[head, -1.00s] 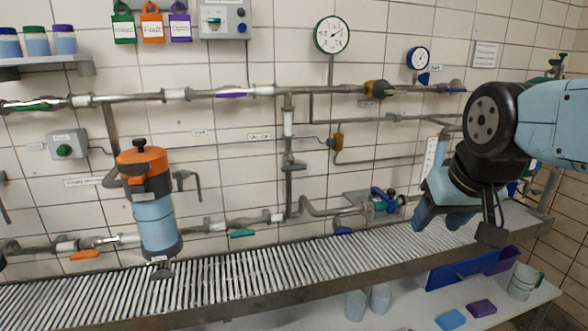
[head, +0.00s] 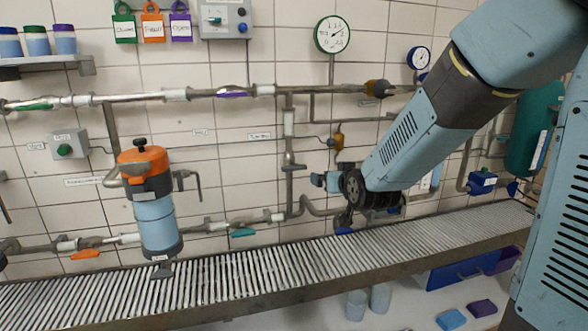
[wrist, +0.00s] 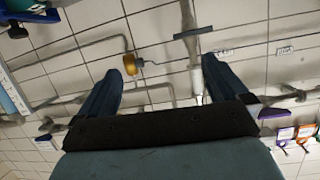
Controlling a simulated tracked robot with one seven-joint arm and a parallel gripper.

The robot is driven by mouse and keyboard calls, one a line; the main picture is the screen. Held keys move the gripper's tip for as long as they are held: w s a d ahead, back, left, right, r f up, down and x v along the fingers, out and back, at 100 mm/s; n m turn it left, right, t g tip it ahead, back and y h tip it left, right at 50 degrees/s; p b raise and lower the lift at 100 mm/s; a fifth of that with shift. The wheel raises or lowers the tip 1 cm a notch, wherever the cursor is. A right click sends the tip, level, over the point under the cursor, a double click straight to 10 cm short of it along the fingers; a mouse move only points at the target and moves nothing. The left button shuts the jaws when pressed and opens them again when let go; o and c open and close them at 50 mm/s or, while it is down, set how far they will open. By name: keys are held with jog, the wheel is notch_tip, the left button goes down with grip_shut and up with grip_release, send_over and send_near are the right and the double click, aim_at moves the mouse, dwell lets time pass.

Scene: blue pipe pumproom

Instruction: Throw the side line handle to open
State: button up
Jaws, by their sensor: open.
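No label can be read as "side line", so I cannot tell for sure which handle is meant. A grey crosswise handle (head: 293,168) sits on the vertical branch pipe (head: 288,190) between the upper and lower lines. The same handle shows in the wrist view (wrist: 195,33), on the upside-down pipe above and between my fingers. My gripper (head: 328,183) is to the right of this handle, apart from it. In the wrist view my gripper (wrist: 158,80) has its two blue fingers wide apart, with nothing between them. My arm hides part of the piping at the right.
A purple handle (head: 232,95) is on the upper pipe; orange (head: 85,254) and teal (head: 243,233) handles are on the lower pipe. A brass fitting (head: 338,139) is just above my gripper. The roller conveyor (head: 250,283) runs below. An orange-topped filter (head: 143,160) stands left.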

aim_at(295, 169)
jog(key=w+a+f+n+t+y, duration=0.1)
jog(key=w+a+f+t+y, duration=0.2)
jog(key=a, duration=0.4)
jog(key=shift+h, duration=0.6)
jog(key=x, duration=1.3)
jog(key=shift+w+f, duration=0.1)
jog(key=shift+w, duration=0.25)
